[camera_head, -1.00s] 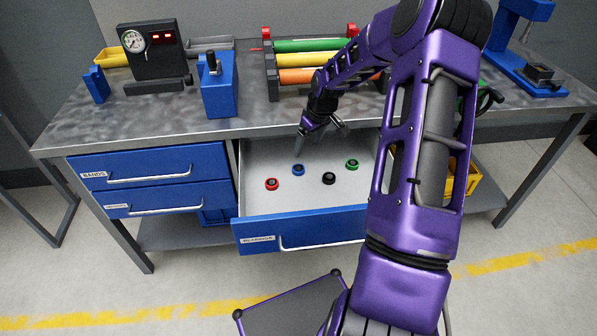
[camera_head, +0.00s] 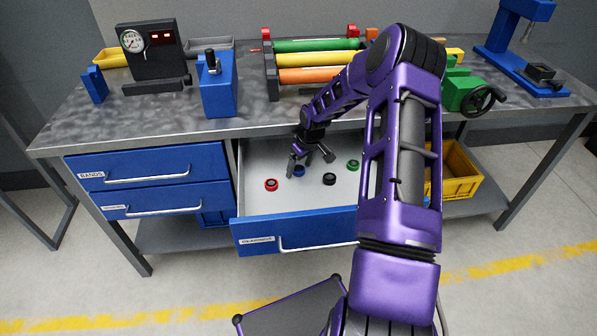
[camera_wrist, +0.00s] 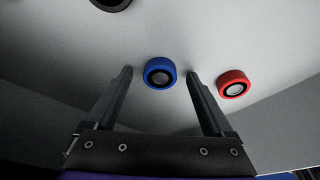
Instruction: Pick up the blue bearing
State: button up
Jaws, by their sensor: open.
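The blue bearing (camera_head: 299,171) lies on the light floor of the open drawer (camera_head: 258,205). In the wrist view the blue bearing (camera_wrist: 160,73) shows ahead of the fingertips, centred across the gap. My gripper (camera_head: 301,157) is open and empty, low inside the drawer, close to the blue bearing. Its two fingers also show in the wrist view (camera_wrist: 160,76), one on each side of the bearing's line. I cannot tell whether the fingertips are level with the bearing.
A red bearing (camera_head: 271,185) lies left of the blue one; it is close to one finger in the wrist view (camera_wrist: 234,83). A black bearing (camera_head: 329,179) and a green bearing (camera_head: 353,165) lie to the right. Drawer walls surround them. The workbench top (camera_head: 165,121) is behind.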

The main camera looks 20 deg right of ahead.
grip_shut()
jog(key=shift+r, duration=0.1)
jog(key=shift+r, duration=0.25)
dwell(0.4)
